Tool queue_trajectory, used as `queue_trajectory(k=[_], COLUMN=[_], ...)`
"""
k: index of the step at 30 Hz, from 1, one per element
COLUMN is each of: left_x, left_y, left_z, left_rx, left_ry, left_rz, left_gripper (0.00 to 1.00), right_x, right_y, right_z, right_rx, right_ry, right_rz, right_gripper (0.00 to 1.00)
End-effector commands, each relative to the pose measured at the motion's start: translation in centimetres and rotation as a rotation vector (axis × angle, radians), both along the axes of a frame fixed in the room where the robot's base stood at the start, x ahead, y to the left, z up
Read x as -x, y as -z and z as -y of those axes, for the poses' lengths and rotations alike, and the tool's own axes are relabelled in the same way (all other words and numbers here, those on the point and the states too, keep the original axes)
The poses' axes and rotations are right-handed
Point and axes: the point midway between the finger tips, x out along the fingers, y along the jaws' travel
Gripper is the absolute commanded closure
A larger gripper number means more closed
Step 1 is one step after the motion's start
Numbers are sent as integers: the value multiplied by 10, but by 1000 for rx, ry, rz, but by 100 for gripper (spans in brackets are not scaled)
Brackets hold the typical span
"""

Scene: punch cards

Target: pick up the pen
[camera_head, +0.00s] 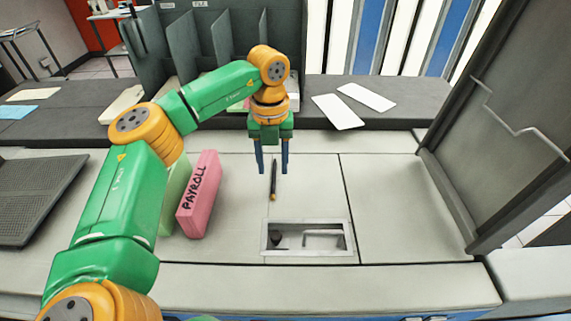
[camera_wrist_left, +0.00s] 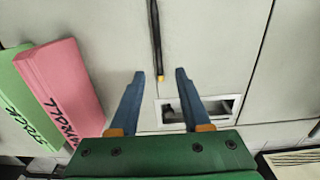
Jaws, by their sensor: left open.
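The pen (camera_head: 273,181) is a thin dark stick with a yellowish tip. It lies on the pale worktop, pointing from the back toward the front. My right gripper is not in view.
A pink card block marked PAYROLL (camera_head: 199,195) and a green block (camera_head: 174,190) stand left of the pen. A recessed metal tray (camera_head: 308,252) lies in front. A dark panel (camera_head: 500,110) rises at right. White cards (camera_head: 337,111) lie on the back shelf. The worktop right of the pen is clear.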

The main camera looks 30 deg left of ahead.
Motion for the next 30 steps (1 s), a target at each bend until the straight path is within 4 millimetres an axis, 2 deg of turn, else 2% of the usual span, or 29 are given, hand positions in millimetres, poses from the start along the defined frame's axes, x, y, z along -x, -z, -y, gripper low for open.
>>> queue_trajectory(k=[5,9,15,16,21,30], left_x=[-1,-1,-1,-1,-1,-1], left_y=[29,52,56,56,55,55], left_z=[5,5,5,5,5,5], left_rx=[0,0,1,1,1,1], left_ry=[2,1,1,1,1,1], left_rz=[-7,-2,-1,-1,0,0], left_gripper=[53,53,53,55,100,100], right_x=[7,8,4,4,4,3], right_y=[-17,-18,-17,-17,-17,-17], right_z=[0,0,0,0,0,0], right_rx=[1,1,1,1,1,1], right_ry=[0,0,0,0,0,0], right_rz=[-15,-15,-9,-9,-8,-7], right_gripper=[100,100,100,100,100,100])
